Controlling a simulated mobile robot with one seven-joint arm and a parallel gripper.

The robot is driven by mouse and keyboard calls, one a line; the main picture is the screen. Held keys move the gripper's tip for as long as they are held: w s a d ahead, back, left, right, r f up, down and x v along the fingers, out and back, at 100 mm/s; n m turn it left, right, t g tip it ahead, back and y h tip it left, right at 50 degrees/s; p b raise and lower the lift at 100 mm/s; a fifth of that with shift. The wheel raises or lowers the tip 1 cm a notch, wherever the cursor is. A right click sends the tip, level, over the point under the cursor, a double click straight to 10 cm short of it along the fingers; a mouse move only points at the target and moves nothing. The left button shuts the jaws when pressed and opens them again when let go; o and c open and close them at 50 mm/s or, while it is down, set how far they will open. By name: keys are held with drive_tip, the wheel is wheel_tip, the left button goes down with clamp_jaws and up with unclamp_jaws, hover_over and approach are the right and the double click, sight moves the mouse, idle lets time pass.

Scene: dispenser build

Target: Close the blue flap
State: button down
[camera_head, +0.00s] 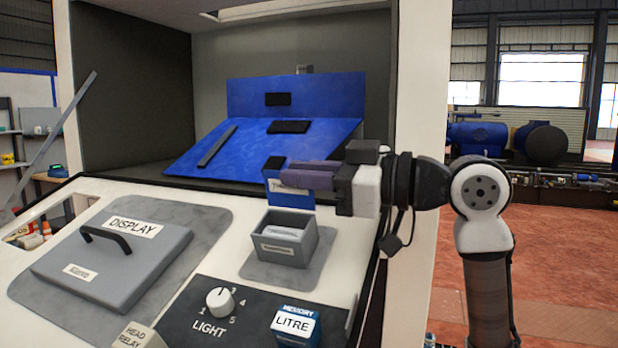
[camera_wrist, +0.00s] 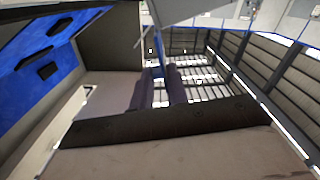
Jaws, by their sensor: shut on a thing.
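Blue panels stand inside the open cabinet in the head view. One is a sloped blue panel (camera_head: 265,150) with a dark bar and dark slots, and behind it is an upright blue panel (camera_head: 340,92). I cannot tell which is the flap. Blue panelling with dark slots also shows at the left of the wrist view (camera_wrist: 38,70). My gripper (camera_head: 288,176) is in front of the sloped panel's lower right edge, shut on a small blue block (camera_head: 289,193) with a partly hidden white label. A blue sliver shows between the fingers in the wrist view (camera_wrist: 158,72).
Below is a grey open box (camera_head: 280,250). A grey DISPLAY lid (camera_head: 115,255) with a dark handle lies at left. A LIGHT knob (camera_head: 219,301) and a blue LITRE block (camera_head: 296,328) are at the front. The cabinet's white right post (camera_head: 425,90) stands beside my arm.

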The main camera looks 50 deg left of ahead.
sight(292, 241)
drive_tip(key=n, duration=0.1)
drive_tip(key=s+n+b, duration=0.1)
drive_tip(key=n, duration=0.1)
drive_tip(key=shift+s+d+f+n, duration=0.2)
drive_tip(key=shift+d+f+n, duration=0.1)
drive_tip(key=shift+d, duration=0.1)
drive_tip(key=n, duration=0.1)
drive_tip(key=s+n+b, duration=0.1)
drive_tip(key=f+n+b, duration=0.1)
drive_tip(key=shift+s+d+n, duration=0.15)
drive_tip(key=shift+d+n, duration=0.15)
drive_tip(key=shift+d, duration=0.05)
drive_tip(key=n, duration=0.1)
drive_tip(key=n+b, duration=0.1)
drive_tip(key=s+f+n, duration=0.1)
drive_tip(key=shift+d+n+b, duration=0.3)
drive_tip(key=shift+b, duration=0.05)
drive_tip(key=shift+s+d+f+n+b, duration=0.1)
drive_tip(key=shift+f+n+b, duration=0.3)
drive_tip(key=shift+n, duration=0.6)
drive_tip(key=shift+s+d+f+n+b, duration=0.1)
drive_tip(key=shift+f+n+b, duration=0.3)
drive_tip(key=shift+n, duration=0.6)
drive_tip(key=c, duration=1.4)
unclamp_jaws()
drive_tip(key=shift+c, duration=0.2)
drive_tip(key=shift+f, duration=0.1)
